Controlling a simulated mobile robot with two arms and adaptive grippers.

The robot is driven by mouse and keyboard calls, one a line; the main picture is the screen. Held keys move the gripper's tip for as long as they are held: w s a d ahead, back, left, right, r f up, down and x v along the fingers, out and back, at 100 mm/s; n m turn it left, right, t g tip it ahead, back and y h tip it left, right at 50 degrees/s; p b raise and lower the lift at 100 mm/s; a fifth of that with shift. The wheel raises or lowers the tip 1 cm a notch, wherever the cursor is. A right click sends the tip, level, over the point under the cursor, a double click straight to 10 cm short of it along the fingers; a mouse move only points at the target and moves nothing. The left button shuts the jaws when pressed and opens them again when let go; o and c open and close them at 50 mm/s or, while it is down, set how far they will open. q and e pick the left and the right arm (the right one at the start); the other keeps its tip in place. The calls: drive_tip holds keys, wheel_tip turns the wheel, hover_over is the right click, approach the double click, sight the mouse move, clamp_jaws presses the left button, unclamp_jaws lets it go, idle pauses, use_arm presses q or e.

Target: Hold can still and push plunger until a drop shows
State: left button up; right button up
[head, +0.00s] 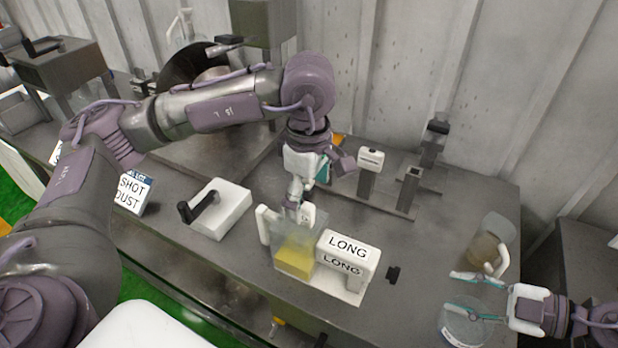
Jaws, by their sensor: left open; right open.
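A clear square container with yellow contents (296,262) stands on a white holder marked LONG (347,250); it may be the can. A white handle (263,225) stands at its left side. My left gripper (294,200) is open and points down at the container's top; I cannot tell whether it touches. I cannot make out a plunger for certain, as the gripper covers part of the top. My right gripper (465,291) is open at the lower right, its fingers pointing left. It is between a glass beaker (484,247) and a round glass dish (462,326). No drop shows.
A white box with a black crank (221,210) and a SHOT DUST sign (131,192) are left of the container. Metal posts (408,190) stand behind. Bare bench lies between the posts and the beaker.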

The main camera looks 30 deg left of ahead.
sight(308, 226)
use_arm(q)
wheel_tip(308, 226, down, 10)
drive_tip(key=shift+r, duration=0.25)
drive_tip(key=c, duration=1.2)
drive_tip(key=shift+c, duration=0.2)
drive_tip(key=shift+s, duration=0.1)
use_arm(e)
drive_tip(key=shift+f, duration=0.15)
drive_tip(key=shift+c, duration=0.2)
use_arm(q)
drive_tip(key=shift+f, duration=0.1)
use_arm(e)
clamp_jaws()
use_arm(q)
drive_tip(key=shift+s+f, duration=0.15)
